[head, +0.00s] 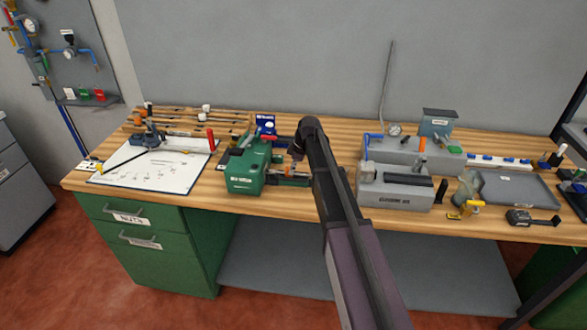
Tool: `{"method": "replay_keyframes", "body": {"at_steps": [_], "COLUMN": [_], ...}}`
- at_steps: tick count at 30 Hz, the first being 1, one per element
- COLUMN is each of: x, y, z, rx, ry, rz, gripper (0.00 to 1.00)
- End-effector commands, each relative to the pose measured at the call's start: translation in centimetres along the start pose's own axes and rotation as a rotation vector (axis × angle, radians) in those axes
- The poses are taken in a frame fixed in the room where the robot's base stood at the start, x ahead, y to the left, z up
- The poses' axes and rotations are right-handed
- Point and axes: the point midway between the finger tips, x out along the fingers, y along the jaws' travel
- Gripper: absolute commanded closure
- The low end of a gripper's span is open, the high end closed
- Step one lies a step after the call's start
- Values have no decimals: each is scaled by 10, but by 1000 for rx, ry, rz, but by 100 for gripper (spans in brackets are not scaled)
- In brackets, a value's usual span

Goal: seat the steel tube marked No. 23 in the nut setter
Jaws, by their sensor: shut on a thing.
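The green machine (247,172) with a white label stands near the front edge of the bench, left of my arm; I take it for the nut setter. Its short dark and orange part (292,176) points right. My gripper (297,152) is just above and behind this part, to the right of the green body, and is partly covered by my arm. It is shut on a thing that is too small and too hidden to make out. I cannot read No. 23 on any tube, and I cannot tell whether anything touches the machine's opening.
A whiteboard-like sheet (150,172) with a long dark rod lies at left. Several thin rods lie behind it. A grey labelled block (395,197), a yellow-based tool (466,205) and a grey tray (515,187) stand at right. A blue box (266,124) stands behind the green machine.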

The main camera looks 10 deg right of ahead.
Motion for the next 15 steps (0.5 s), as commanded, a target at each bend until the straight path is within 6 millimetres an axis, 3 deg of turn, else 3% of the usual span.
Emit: {"method": "replay_keyframes", "body": {"at_steps": [15], "x": [3], "y": [0], "z": [-11], "rx": [0], "ry": [0], "rz": [0], "gripper": [100]}}
